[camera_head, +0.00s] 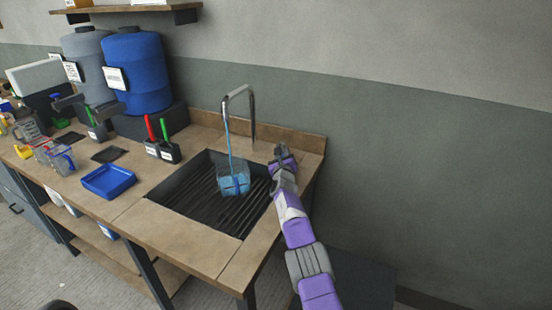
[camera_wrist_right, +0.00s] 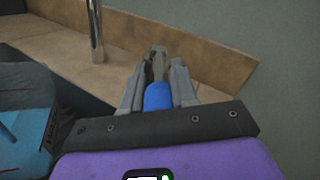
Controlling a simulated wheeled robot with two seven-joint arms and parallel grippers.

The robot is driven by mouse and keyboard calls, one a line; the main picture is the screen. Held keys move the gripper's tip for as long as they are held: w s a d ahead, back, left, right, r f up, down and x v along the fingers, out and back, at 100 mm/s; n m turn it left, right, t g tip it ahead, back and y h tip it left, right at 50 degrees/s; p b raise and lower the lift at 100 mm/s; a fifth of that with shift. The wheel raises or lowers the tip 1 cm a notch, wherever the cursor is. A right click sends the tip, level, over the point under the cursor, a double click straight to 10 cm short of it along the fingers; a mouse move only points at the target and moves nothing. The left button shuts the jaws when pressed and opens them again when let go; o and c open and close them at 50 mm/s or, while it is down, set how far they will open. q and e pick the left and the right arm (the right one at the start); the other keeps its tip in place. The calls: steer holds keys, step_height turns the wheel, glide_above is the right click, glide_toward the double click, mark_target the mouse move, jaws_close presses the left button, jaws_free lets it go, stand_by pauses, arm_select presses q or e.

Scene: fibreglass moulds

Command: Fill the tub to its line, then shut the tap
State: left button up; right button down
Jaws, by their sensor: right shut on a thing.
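A clear tub (camera_head: 234,183) stands on the slatted sink grate, with blue-tinted water in it. It also shows at the left of the right wrist view (camera_wrist_right: 22,112). A thin blue stream (camera_head: 228,135) runs from the metal tap spout (camera_head: 239,92) down into the tub. I cannot read the tub's line or the exact water level. My right gripper (camera_head: 283,152) is beside the tap at the sink's right rear. In the right wrist view its fingers are shut on the blue-ended tap lever (camera_wrist_right: 158,96). My left gripper is not in view.
The sink (camera_head: 215,222) has a dark ribbed bottom. A blue tray (camera_head: 108,181), red- and green-handled tools (camera_head: 163,150) and several clear jugs (camera_head: 58,160) stand left on the counter. Blue (camera_head: 138,70) and grey (camera_head: 84,50) drums stand behind. A wall closes the right side.

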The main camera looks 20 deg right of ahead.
steer(key=shift+d+f, duration=0.15)
steer(key=shift+f, duration=0.5)
steer(key=c, duration=0.9)
jaws_free()
steer(key=shift+s+r, duration=0.1)
steer(key=shift+r, duration=0.25)
steer(key=shift+s+a+b, duration=0.25)
steer(key=shift+s+b, duration=0.15)
steer(key=shift+b, duration=0.2)
steer(key=shift+b+v, duration=0.65)
steer(key=shift+v, duration=0.25)
steer(key=shift+s, duration=0.35)
steer(key=shift+v, duration=2.05)
